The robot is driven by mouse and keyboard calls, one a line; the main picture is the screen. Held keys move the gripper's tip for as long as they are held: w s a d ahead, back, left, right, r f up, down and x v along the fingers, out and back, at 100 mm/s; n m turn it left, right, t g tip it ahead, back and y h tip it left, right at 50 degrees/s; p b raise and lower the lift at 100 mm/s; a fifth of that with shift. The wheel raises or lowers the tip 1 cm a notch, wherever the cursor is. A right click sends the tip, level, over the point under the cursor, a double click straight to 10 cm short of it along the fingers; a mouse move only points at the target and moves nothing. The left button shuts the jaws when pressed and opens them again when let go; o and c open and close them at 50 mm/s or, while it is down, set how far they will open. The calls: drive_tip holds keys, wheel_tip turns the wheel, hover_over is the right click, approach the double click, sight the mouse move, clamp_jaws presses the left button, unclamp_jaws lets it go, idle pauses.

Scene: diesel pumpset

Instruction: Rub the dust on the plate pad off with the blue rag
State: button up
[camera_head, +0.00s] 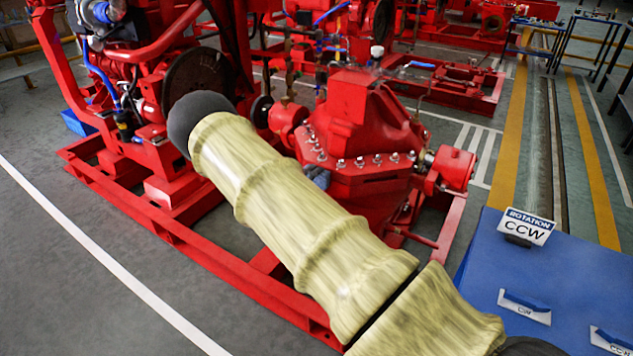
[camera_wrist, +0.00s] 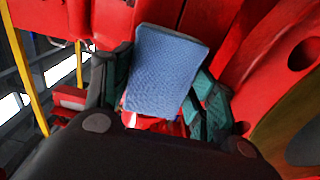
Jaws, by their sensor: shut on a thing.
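The blue rag (camera_wrist: 166,70) shows as a folded, textured pad in the middle of the wrist view. My gripper (camera_wrist: 160,84) is shut on it, with one dark teal finger on each side. Red metal of the machine lies behind and around the rag; I cannot tell whether the rag touches it. In the head view my arm covers the middle, and a small dark bluish shape, perhaps part of my gripper, shows beside the red pump casing (camera_head: 362,125). I cannot make out the plate pad or its dust in either view.
The red pumpset stands on a red base frame (camera_head: 190,240) with a bolted flange and pipes close to my arm. A blue table (camera_head: 575,285) with a CCW sign (camera_head: 527,226) and small plates is at the lower right. Grey floor is free at the left.

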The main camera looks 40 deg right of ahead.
drive_tip(key=shift+a+f, duration=0.15)
drive_tip(key=shift+f, duration=0.2)
drive_tip(key=shift+w+a+b, duration=0.2)
drive_tip(key=shift+w+b, duration=0.05)
drive_tip(key=shift+w, duration=0.35)
drive_tip(key=shift+w+a+b, duration=0.15)
drive_tip(key=shift+w+b, duration=0.1)
drive_tip(key=shift+w, duration=0.3)
drive_tip(key=p+v, duration=0.2)
drive_tip(key=v, duration=0.6)
drive_tip(key=shift+a+r+p, duration=0.15)
drive_tip(key=shift+a+p, duration=0.15)
drive_tip(key=shift+a, duration=0.05)
drive_tip(key=shift+d, duration=0.15)
drive_tip(key=shift+b+x, duration=0.6)
drive_tip(key=shift+x, duration=2.75)
drive_tip(key=shift+x, duration=0.95)
drive_tip(key=shift+s, duration=0.15)
